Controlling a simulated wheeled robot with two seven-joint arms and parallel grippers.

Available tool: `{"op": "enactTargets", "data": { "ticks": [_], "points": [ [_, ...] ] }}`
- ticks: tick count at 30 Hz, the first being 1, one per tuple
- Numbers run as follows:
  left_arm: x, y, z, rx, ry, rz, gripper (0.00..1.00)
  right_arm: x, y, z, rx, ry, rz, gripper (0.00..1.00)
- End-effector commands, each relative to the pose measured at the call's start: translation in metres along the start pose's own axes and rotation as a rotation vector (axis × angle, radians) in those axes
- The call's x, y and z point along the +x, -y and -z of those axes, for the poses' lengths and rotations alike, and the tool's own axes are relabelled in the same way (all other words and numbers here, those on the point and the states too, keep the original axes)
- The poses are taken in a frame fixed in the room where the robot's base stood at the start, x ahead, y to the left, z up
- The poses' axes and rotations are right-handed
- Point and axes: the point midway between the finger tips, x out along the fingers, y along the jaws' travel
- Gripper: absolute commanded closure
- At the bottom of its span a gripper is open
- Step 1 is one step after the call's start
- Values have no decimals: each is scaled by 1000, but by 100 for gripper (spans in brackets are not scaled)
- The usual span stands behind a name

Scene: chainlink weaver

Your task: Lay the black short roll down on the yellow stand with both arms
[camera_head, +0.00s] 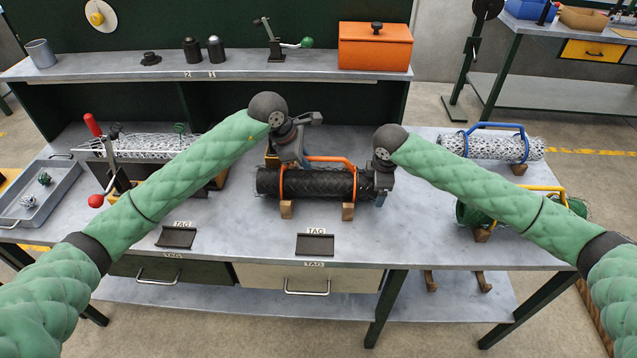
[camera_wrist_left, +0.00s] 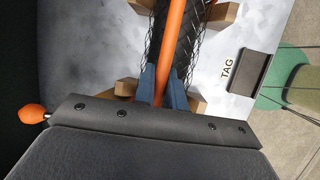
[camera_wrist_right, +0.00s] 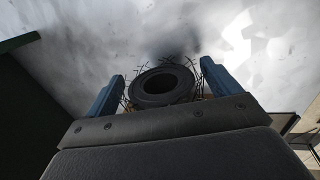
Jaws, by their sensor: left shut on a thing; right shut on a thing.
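The black mesh roll (camera_head: 320,184) with an orange handle (camera_head: 283,180) lies level at the middle of the table. Tan-yellow stand blocks (camera_head: 348,211) show under its front side, and more blocks (camera_wrist_left: 222,16) flank it in the left wrist view. I cannot tell whether the roll touches them. My left gripper (camera_head: 306,160) is shut on the orange handle, its blue fingers (camera_wrist_left: 163,82) on either side of the bar. My right gripper (camera_head: 381,190) is at the roll's right end; in the right wrist view its fingers (camera_wrist_right: 161,72) flank the round black end (camera_wrist_right: 161,86).
A silver roll with a blue handle (camera_head: 486,146) and a green roll with a yellow handle (camera_head: 470,214) lie at the right. A lever clamp (camera_head: 108,165) and a grey tray (camera_head: 60,190) stand at the left. Black TAG holders (camera_head: 315,244) lie in front. An orange box (camera_head: 376,47) sits on the shelf.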

Motion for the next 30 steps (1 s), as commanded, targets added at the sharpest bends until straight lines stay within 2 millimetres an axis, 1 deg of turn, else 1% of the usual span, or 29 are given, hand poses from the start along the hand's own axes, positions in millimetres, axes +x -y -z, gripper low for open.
{"op": "enactTargets", "data": {
  "ticks": [14, 20, 30],
  "points": [
    [-7, -2, -2, 0, 1, -2, 100, -7, -2, 0, 0, -1, -2, 76],
    [-17, -5, -7, 0, 0, -2, 100, -18, -5, 0, 0, -1, -2, 76],
    [-39, -10, -16, 0, 0, -2, 100, -42, -10, 0, 0, -1, -2, 76]
  ]
}}
